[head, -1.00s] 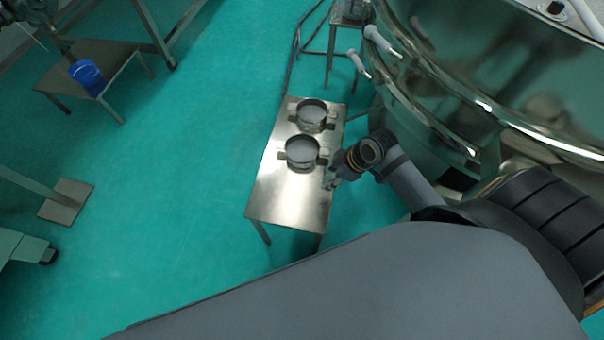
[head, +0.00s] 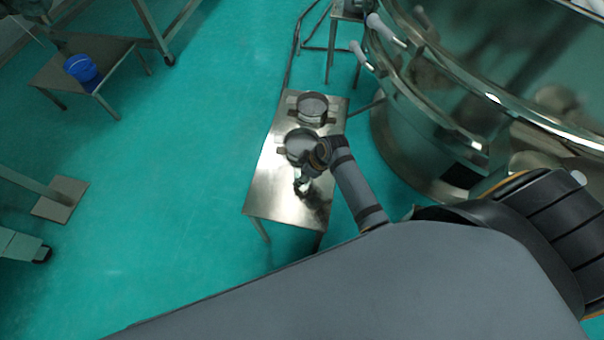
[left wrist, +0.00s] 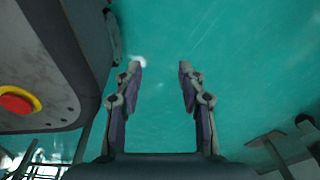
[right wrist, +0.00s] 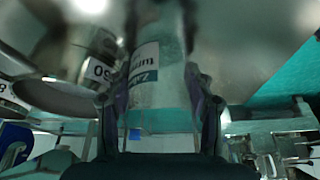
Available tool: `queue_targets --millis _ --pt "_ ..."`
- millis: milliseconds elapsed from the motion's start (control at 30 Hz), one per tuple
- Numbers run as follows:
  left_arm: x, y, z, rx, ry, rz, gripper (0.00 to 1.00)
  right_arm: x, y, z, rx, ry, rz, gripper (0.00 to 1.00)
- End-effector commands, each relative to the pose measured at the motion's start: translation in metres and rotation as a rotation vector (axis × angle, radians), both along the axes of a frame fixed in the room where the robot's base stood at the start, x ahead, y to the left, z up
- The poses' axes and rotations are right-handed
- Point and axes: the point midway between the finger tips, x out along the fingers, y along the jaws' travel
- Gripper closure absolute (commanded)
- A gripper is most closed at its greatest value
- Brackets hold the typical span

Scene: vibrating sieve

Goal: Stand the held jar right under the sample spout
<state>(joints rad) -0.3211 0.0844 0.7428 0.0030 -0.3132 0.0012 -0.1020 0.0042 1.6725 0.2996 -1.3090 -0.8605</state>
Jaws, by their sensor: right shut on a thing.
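In the right wrist view a clear jar (right wrist: 160,108) with a white printed label stands between the fingers of my right gripper (right wrist: 158,82), which is shut on it. In the head view that gripper (head: 303,186) is above the near part of the steel table (head: 270,196), in front of the nearer sieve pan. I cannot tell whether the jar touches the table. Two pale-tipped spouts (head: 384,30) stick out from the big steel sieve (head: 470,95); I cannot tell which is the sample spout. My left gripper (left wrist: 160,72) is open and empty in the left wrist view.
A blue bucket (head: 82,69) sits on a low table at left. Green floor between is clear.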

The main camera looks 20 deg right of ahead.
Motion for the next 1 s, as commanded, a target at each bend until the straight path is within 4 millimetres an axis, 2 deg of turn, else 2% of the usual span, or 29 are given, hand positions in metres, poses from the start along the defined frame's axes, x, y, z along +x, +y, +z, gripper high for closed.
queue_targets --millis 233,267,433,767,867,1000 --pt "-0.001 -0.001 0.000 -0.001 0.001 0.000 0.60 0.000 0.000 0.000 -0.001 -0.001 0.000 0.78" --pt "-0.001 -0.001 0.000 -0.001 0.001 0.000 0.60 0.000 0.000 -0.001 -0.001 -0.001 0.000 0.46" --pt "-0.001 -0.001 0.000 -0.001 0.001 0.000 0.60 0.000 0.000 0.000 -0.001 -0.001 0.000 0.24" --pt "-0.001 -0.002 0.000 -0.002 0.001 0.000 0.60 0.000 0.000 0.002 -0.001 -0.002 -0.001 0.24" --pt "-0.001 -0.002 0.005 -0.002 -0.006 -0.001 0.60 -0.003 -0.004 0.015 -0.002 -0.002 -0.001 0.24" --pt "-0.021 -0.001 0.007 -0.002 0.008 0.000 0.60 -0.011 -0.014 0.047 -0.003 -0.003 0.000 0.24"
